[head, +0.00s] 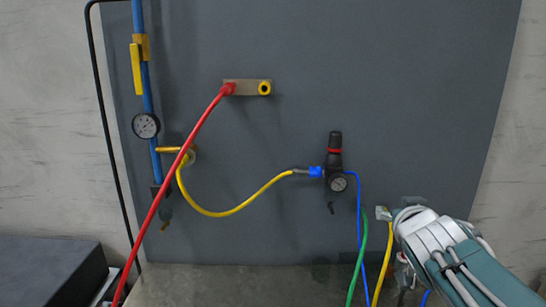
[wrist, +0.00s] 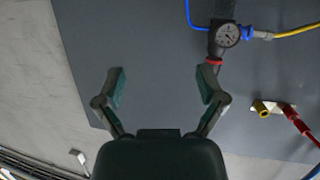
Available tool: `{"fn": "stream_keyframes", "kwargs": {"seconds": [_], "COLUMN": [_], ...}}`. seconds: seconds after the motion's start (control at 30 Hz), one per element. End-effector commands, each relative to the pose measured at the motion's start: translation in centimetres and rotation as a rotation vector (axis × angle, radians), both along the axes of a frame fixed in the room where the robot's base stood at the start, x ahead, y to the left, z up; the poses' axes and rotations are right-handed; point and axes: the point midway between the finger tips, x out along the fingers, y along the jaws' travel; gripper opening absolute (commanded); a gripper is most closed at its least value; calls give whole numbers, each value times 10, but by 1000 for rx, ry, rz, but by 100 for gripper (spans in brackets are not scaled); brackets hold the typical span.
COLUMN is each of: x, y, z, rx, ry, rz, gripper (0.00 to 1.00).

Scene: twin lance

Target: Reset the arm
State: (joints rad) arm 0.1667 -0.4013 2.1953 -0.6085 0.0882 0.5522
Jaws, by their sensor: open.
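My gripper (wrist: 162,84) is open and empty in the wrist view, its two fingers spread well apart with only the grey panel (wrist: 150,40) behind them. In the head view my white and teal arm reaches in from the lower right; its fingers cannot be made out there. The black regulator (head: 336,160) with a red ring and gauge is on the panel, left of my arm. It also shows in the wrist view (wrist: 216,62), near the right finger; I cannot tell the gap in depth.
A red hose (head: 180,165) runs from a twin-port block (head: 262,87). A yellow hose (head: 238,210) joins the regulator. Blue (head: 360,215) and green (head: 358,262) hoses hang near my arm. A blue pipe (head: 146,85) with a gauge stands left; a dark box (head: 45,272) is lower left.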

Motion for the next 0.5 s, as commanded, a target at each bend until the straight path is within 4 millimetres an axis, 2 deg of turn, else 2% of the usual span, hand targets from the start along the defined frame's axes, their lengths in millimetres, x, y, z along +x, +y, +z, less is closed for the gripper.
{"fn": "stream_keyframes", "kwargs": {"seconds": [0.03,0.27,0.5], "x": [-15,-82,-160], "y": [3,24,61], "z": [-11,-71,-131], "rx": [7,51,112], "ry": [50,332,637], "rz": [-16,-32,77], "gripper": [89,89,89]}}
